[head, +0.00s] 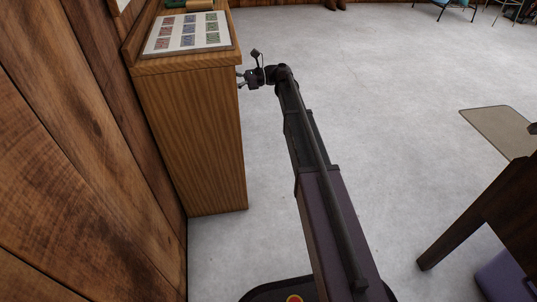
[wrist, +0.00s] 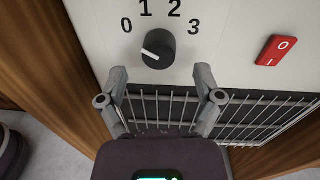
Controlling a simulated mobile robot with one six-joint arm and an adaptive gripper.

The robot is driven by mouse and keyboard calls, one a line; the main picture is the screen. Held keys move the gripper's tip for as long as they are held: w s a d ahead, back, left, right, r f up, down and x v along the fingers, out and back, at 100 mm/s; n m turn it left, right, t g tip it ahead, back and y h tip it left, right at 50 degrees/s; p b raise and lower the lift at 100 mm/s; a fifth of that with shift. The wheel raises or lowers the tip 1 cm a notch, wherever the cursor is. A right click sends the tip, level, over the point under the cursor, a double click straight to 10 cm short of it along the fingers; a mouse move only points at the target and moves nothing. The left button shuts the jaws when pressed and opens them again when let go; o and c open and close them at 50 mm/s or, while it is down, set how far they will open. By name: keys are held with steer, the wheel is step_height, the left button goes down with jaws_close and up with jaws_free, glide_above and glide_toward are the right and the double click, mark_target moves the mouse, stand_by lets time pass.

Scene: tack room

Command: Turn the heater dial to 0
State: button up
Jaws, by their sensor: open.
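The heater dial (wrist: 158,48) is a round black knob on a pale heater panel (wrist: 232,40), with 0, 1, 2 and 3 printed around its upper side. Its white mark points left and slightly up, roughly toward the 0; I cannot tell whether it lines up exactly. My gripper (wrist: 161,82) is open and empty, its two fingertips apart and just below the dial in the wrist view. In the head view my gripper (head: 250,77) is beside the far right edge of a wooden cabinet; the dial is not visible there.
A red switch (wrist: 276,50) sits right of the dial, and a wire grille (wrist: 170,110) lies below it. The wooden cabinet (head: 195,135) stands left of my arm. A dark table (head: 490,215) is at the right. Grey floor between is clear.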

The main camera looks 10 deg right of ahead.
steer(key=d, duration=1.1)
steer(key=s+a+f+n+h, duration=0.5)
steer(key=s+f+h, duration=0.1)
steer(key=s+f, duration=0.45)
steer(key=s+d+f+n+h, duration=0.1)
steer(key=s+n+h, duration=0.1)
steer(key=s, duration=0.2)
steer(key=s+d+f+n+t+h+p, duration=0.1)
steer(key=s+f+n+h, duration=0.1)
steer(key=s+h, duration=0.1)
steer(key=s+f+n+h+p, duration=0.1)
steer(key=s+n+h, duration=0.2)
steer(key=s, duration=0.2)
steer(key=shift+s+d+f, duration=0.3)
steer(key=shift+d, duration=0.1)
steer(key=s+d+r+n+h+p, duration=0.2)
steer(key=s+r+p, duration=0.3)
steer(key=r+p, duration=0.15)
steer(key=s+d+r+n+h+p, duration=0.2)
steer(key=s+r+n+p, duration=0.1)
steer(key=s+r+p, duration=0.3)
step_height(320, 180, up, 37)
steer(key=w+p, duration=0.1)
steer(key=p, duration=3.7)
steer(key=shift+w, duration=0.35)
steer(key=shift+o, duration=0.2)
